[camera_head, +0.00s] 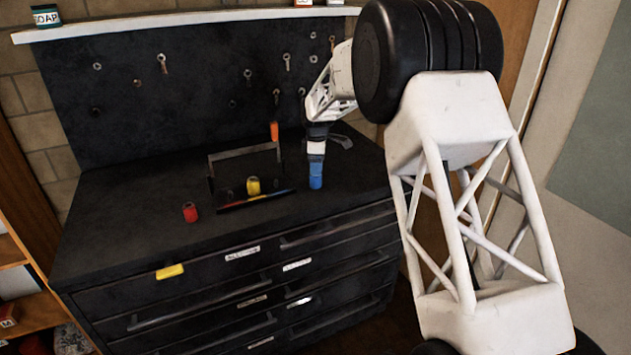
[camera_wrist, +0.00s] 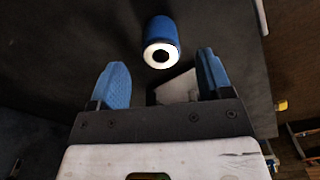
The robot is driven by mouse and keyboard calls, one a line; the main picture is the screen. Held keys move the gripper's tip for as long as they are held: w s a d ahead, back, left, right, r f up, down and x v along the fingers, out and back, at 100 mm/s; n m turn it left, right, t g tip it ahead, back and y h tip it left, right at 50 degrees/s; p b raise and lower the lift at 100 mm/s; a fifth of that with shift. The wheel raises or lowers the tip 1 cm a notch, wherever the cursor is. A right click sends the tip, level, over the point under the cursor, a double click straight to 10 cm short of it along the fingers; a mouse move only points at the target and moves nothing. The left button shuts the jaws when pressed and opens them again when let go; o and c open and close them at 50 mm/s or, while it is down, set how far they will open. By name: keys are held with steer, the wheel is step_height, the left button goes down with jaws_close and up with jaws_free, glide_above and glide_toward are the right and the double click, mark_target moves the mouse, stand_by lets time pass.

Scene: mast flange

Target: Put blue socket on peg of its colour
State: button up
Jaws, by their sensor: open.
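The blue socket (camera_head: 315,182) stands on the black bench top near its front right. In the wrist view the blue socket (camera_wrist: 162,38) shows its white end ring with a dark hole. My gripper (camera_head: 316,163) is above it in the head view, close to its top. In the wrist view my gripper (camera_wrist: 160,77) is open, its two blue fingers apart, with the socket beyond the fingertips and not between them. A dark rack (camera_head: 228,206) with coloured marks along its base stands to the left. I cannot make out its pegs clearly.
A yellow socket (camera_head: 253,186) stands at the rack and a red socket (camera_head: 190,212) stands left of it. A dark pegboard (camera_head: 200,95) with hanging tools rises behind. A yellow tag (camera_head: 170,271) is on the drawer front. The bench's left side is clear.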

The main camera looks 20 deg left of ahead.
mark_target(317, 179)
steer(key=shift+f, duration=0.7)
steer(key=shift+f, duration=0.15)
steer(key=shift+f, duration=2.45)
steer(key=shift+c, duration=0.4)
steer(key=c, duration=1)
